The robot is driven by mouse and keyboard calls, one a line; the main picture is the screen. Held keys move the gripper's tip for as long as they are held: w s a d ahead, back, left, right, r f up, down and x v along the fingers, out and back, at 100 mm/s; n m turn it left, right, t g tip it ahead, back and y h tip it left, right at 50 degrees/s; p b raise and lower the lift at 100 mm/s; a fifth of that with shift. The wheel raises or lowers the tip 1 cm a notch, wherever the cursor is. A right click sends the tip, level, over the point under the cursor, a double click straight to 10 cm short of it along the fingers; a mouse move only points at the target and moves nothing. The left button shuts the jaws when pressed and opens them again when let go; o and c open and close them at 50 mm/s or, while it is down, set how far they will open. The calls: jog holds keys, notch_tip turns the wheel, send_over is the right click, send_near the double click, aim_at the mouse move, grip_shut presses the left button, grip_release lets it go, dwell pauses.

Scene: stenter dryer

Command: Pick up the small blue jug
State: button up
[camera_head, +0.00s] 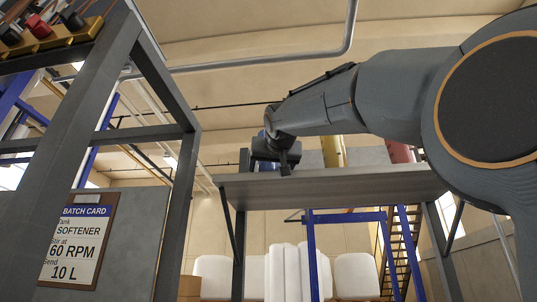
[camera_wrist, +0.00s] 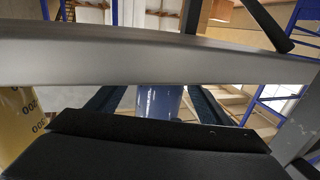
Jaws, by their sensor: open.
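The small blue jug (camera_wrist: 160,102) shows in the wrist view between the two dark fingers of my gripper (camera_wrist: 158,96). A finger shows on each side of it, with the jaws apart. The dark gripper body hides part of the jug, and I cannot tell whether either finger touches it. In the head view my gripper (camera_head: 277,158) is low over the left part of a raised grey shelf (camera_head: 335,187).
A yellow container (camera_head: 333,151) stands on the shelf right of my gripper; it also shows at the left of the wrist view (camera_wrist: 18,115). A red container (camera_head: 399,153) stands farther right. A dark frame with a batch card (camera_head: 76,241) rises at the left.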

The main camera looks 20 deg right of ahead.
jog(key=shift+r, duration=0.1)
jog(key=c, duration=1.4)
notch_tip(320, 180, up, 10)
jog(key=shift+p, duration=1.05)
jog(key=shift+d, duration=0.1)
